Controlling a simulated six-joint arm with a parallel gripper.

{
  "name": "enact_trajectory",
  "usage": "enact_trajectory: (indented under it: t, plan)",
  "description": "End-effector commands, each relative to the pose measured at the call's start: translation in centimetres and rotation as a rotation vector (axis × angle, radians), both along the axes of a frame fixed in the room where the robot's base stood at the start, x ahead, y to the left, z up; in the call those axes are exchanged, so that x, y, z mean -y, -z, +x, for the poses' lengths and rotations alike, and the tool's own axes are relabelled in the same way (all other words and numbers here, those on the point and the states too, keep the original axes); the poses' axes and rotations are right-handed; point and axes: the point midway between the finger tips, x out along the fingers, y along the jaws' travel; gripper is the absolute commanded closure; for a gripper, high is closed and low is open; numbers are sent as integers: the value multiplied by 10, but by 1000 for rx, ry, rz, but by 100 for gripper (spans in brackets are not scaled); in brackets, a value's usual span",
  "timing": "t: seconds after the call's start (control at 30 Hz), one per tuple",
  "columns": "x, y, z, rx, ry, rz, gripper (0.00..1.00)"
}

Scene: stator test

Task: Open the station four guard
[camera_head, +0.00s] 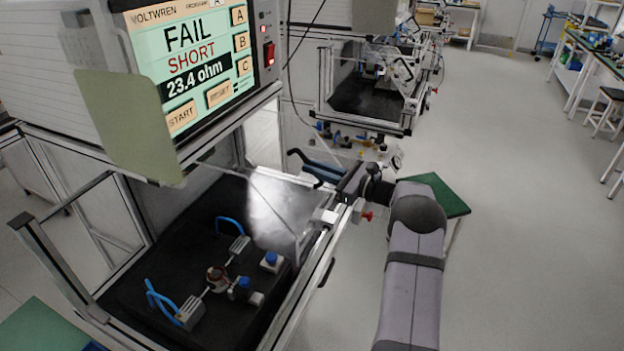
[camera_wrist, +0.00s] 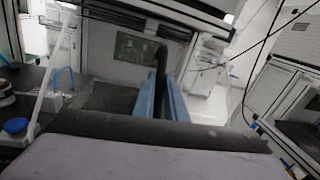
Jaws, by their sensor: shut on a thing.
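The nearest test station has a clear guard panel (camera_head: 278,212) with a bright sheen, slanting over the right part of its black bed. The screen above reads FAIL, SHORT, 23.4 ohm. My gripper (camera_head: 320,170) is beyond the far right corner of this station, its blue fingers pointing left. In the wrist view my gripper (camera_wrist: 161,88) is shut on a dark upright bar (camera_wrist: 161,62), which looks like a handle. How this bar joins the guard is hidden. I cannot tell how far the guard is open.
On the black bed (camera_head: 150,270) are a small copper-coloured part (camera_head: 217,278), clamps with blue handles and a blue button (camera_head: 271,258). A second guarded station (camera_head: 370,95) stands behind. A green-topped stool (camera_head: 440,192) is near my arm.

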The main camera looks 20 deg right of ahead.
Motion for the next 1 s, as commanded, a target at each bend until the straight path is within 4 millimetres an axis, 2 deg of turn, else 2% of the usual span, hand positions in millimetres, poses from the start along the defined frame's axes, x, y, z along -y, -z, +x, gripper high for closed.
enact_trajectory:
  t: [0.27,0.3,0.37,0.77,1.0]
  plan:
    - [1,0,0,-4,2,-1,100]
    - [1,0,0,-4,2,-1,81]
    - [1,0,0,-4,2,-1,70]
    - [4,1,-4,-2,3,-2,70]
    - [21,2,-26,-1,5,-2,70]
